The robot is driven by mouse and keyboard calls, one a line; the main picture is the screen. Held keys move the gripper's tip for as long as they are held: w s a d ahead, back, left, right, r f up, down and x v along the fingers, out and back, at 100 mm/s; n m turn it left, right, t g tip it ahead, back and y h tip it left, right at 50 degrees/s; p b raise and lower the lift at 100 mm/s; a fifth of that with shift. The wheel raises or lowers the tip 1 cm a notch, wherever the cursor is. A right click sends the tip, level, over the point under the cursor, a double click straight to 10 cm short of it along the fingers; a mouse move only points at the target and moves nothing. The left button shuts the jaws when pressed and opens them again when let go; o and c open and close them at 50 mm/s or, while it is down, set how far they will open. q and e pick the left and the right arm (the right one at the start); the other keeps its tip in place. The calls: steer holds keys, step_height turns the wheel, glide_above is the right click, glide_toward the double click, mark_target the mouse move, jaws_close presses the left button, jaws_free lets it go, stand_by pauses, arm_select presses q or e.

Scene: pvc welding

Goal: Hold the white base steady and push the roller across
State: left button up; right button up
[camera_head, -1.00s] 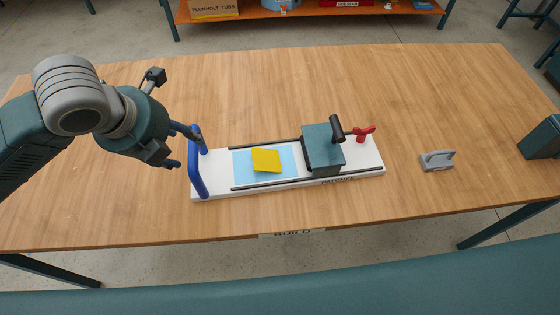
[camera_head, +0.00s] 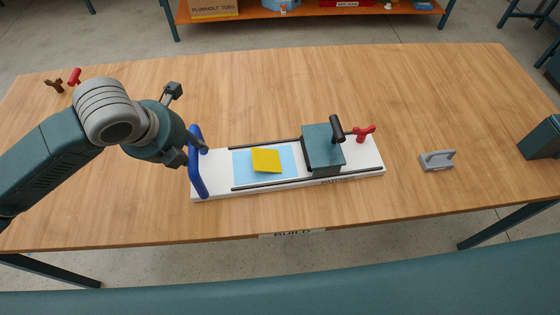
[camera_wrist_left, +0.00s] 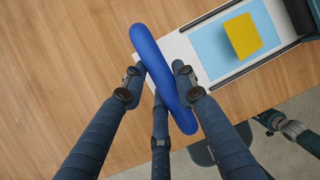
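A long white base (camera_head: 216,180) lies on the table, slightly tilted in the head view, with two dark rails along it. A dark teal roller block (camera_head: 323,149) with a black knob sits towards its right end. A blue handle (camera_head: 195,177) stands at its left end. My left gripper (camera_head: 186,147) is at this handle. In the left wrist view its fingers (camera_wrist_left: 160,76) lie on both sides of the blue handle (camera_wrist_left: 160,70); whether they press on it is unclear. A yellow patch (camera_head: 266,160) lies on a light blue sheet (camera_head: 242,168) on the base. My right gripper is not in view.
A red clamp-like part (camera_head: 364,133) is at the base's right end. A grey handled tool (camera_head: 438,160) lies to the right on the wooden table (camera_head: 300,85). Small brown (camera_head: 54,86) and red (camera_head: 74,77) pieces lie at the back left. The table behind the base is clear.

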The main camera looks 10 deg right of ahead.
arm_select(q)
jaws_close()
steer(key=shift+w+d+r, duration=0.1)
steer(key=shift+d+r, duration=0.05)
steer(key=shift+r, duration=0.05)
steer(key=shift+f, duration=0.1)
steer(key=shift+f, duration=0.15)
stand_by(0.7)
